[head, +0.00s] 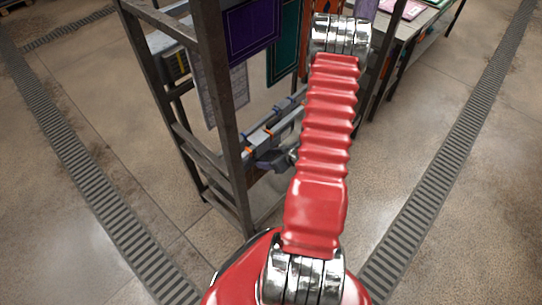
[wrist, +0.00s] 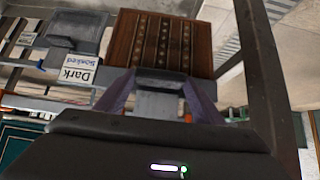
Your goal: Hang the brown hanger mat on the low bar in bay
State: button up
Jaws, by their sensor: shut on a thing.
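The brown hanger mat (wrist: 163,42), with rows of light dots, shows in the wrist view just beyond my gripper (wrist: 160,83). My gripper's purple fingers are shut on the grey hanger piece at the mat's edge. In the head view my gripper (head: 272,160) is beside the low bar (head: 262,138) inside the dark metal rack. A grey rail (wrist: 42,104) with orange clips runs behind my fingers in the wrist view. I cannot tell whether the hanger touches the bar.
A dark rack post (head: 222,100) stands close left of my gripper; a post (wrist: 262,70) also stands close in the wrist view. Purple (head: 250,28) and green (head: 283,42) mats hang above. A "Dark Soaked" label (wrist: 78,74) shows upside down. A table (head: 405,28) stands behind right.

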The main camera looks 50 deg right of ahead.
jog(key=shift+f, duration=0.55)
jog(key=o, duration=1.6)
jog(key=shift+s, duration=0.1)
jog(key=v, duration=1.3)
jog(key=shift+s+r, duration=0.2)
